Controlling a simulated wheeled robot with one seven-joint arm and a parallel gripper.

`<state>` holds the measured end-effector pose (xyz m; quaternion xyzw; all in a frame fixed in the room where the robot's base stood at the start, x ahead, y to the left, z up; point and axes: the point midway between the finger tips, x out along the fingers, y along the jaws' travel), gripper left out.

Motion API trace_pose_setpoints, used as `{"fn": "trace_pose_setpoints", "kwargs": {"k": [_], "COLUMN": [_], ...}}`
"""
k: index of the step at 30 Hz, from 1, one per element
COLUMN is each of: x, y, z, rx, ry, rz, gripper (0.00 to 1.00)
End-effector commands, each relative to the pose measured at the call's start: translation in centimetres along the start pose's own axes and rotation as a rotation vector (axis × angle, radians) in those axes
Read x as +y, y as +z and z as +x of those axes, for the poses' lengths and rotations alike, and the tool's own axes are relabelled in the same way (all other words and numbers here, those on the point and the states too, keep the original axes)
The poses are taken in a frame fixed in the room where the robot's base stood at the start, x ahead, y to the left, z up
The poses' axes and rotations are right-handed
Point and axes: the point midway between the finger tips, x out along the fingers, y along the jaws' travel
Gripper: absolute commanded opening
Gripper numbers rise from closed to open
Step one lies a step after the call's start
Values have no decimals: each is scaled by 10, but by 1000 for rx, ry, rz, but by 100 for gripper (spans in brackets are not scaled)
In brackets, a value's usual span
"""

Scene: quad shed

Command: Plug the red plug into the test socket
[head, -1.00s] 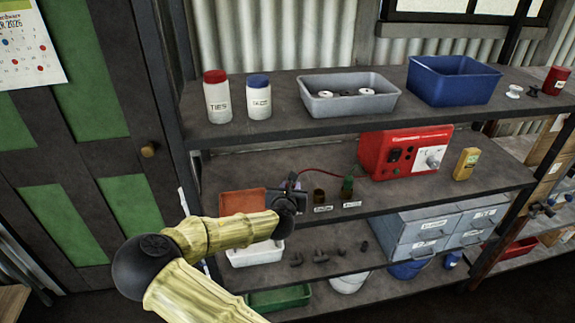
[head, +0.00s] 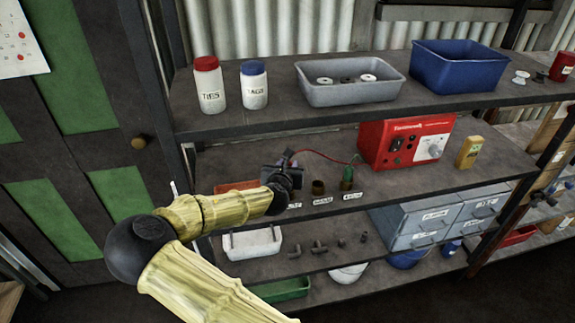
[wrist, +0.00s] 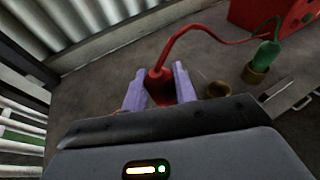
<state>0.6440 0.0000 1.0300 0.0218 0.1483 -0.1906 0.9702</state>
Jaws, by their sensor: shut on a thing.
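My gripper (wrist: 158,85) has two pale lilac fingers shut on the red plug (wrist: 159,80), with its red cable rising from the top. In the head view my gripper (head: 288,160) is over the middle shelf, left of the brass sockets; the plug is hidden there. An empty brass socket (wrist: 217,89) stands just right of my gripper, and also shows in the head view (head: 318,187). A green plug (wrist: 267,52) sits upright in another brass socket (wrist: 255,73). Three small labels line the shelf edge, too small to read; the spot behind the leftmost is hidden by my gripper.
The red cable (head: 325,157) runs right to the red tester box (head: 375,145). A yellow meter (head: 468,152) stands beyond it. The upper shelf with a grey tray (head: 350,95) overhangs the middle shelf. An orange-red flat thing (head: 235,187) lies left, partly covered by my arm.

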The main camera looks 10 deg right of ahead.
Motion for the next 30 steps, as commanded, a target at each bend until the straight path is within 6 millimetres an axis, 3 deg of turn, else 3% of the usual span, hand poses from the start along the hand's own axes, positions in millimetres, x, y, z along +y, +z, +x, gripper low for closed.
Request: {"fn": "trace_pose_setpoints", "kwargs": {"k": [12, 30], "x": [0, 0], "y": [-40, -44], "z": [13, 14], "rx": [-1, 0], "ry": [0, 0], "rz": [1, 0], "gripper": [5, 5]}}
